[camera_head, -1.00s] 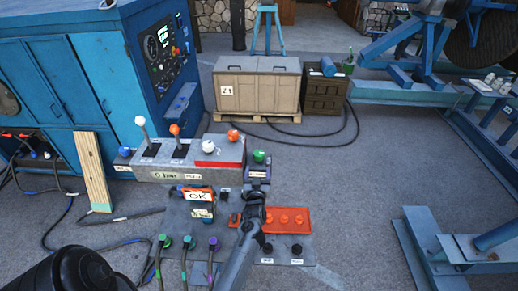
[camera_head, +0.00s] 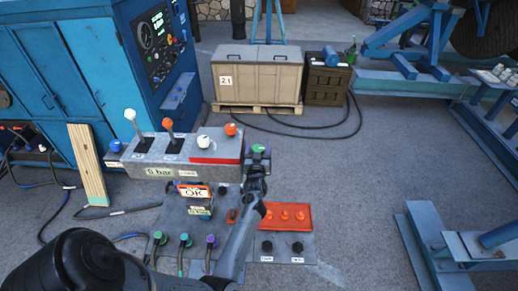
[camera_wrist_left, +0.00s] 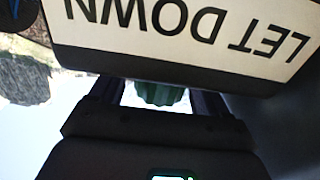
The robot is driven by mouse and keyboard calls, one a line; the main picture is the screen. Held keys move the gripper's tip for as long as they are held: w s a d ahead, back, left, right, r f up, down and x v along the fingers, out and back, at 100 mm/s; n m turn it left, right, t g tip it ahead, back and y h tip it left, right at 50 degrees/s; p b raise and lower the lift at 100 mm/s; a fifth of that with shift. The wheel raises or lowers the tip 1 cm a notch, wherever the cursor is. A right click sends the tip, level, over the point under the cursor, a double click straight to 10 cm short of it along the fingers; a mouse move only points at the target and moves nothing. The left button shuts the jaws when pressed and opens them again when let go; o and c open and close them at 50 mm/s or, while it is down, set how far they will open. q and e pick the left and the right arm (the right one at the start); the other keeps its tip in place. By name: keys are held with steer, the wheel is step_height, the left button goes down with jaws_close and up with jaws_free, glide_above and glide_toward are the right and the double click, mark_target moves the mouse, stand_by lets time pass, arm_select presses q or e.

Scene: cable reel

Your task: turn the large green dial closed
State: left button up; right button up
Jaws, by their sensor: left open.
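The green dial (camera_head: 260,149) is at the right end of the grey control console in the head view. My left gripper (camera_head: 258,160) is at the dial, its fingers reaching up around it from the near side. In the left wrist view, the ribbed dark green dial (camera_wrist_left: 160,93) shows between the two spread dark fingers, partly hidden by the gripper body and by a white "LET DOWN" label plate (camera_wrist_left: 180,25). The gripper is open. Whether the fingers touch the dial cannot be told. My right gripper is not in view.
The console (camera_head: 160,168) has upright levers with white and orange knobs just left of the dial. An orange button panel (camera_head: 286,216) and black knobs lie below. A large crate (camera_head: 257,80) stands behind.

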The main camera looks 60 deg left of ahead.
arm_select(q)
steer(key=shift+c, duration=1)
steer(key=c, duration=0.7)
steer(key=shift+c, duration=0.2)
steer(key=shift+d+f, duration=0.1)
